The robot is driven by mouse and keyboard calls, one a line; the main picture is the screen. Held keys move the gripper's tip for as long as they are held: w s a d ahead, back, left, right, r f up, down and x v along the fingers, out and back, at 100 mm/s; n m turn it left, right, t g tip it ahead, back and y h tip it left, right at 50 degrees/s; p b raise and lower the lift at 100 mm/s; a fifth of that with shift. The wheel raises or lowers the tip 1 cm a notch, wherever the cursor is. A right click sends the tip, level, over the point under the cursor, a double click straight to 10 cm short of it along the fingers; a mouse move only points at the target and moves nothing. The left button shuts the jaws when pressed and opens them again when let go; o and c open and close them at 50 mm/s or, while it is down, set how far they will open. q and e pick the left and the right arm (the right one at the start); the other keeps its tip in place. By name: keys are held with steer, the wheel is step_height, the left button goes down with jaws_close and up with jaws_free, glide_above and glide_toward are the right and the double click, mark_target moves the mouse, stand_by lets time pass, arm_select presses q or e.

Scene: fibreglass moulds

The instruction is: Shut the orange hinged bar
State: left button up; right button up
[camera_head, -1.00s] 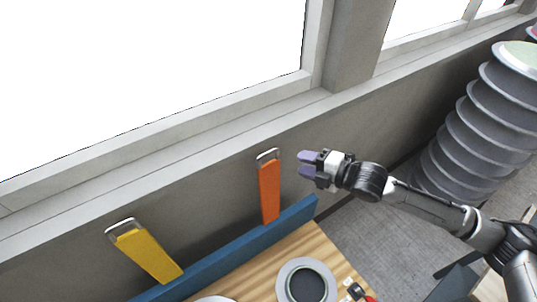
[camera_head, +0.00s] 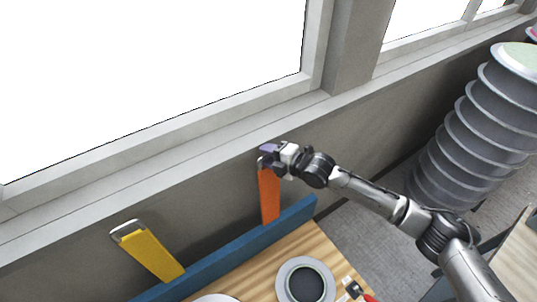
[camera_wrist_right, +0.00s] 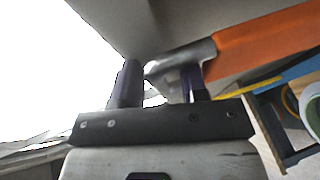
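The orange hinged bar (camera_head: 269,197) stands upright from the blue rail in the head view, with a metal loop handle at its top end. My right gripper (camera_head: 268,152) is at that handle and partly hides it. In the right wrist view, the two dark purple fingers (camera_wrist_right: 160,85) are apart. The metal handle (camera_wrist_right: 180,60) reaches across the right finger, with its end in the gap between the fingers. I cannot tell whether they touch. The orange bar (camera_wrist_right: 265,43) runs off to the upper right there. My left gripper is not in view.
A yellow bar (camera_head: 150,254) with a metal loop leans up from the blue rail (camera_head: 230,252) at the left. A wooden table (camera_head: 310,243) bears a round grey mould (camera_head: 305,281). A grey wall and window sill (camera_head: 215,141) are close behind. A ribbed grey stack (camera_head: 480,122) stands at the right.

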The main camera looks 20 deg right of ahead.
steer(key=shift+c, duration=0.3)
jaws_close()
stand_by(0.3)
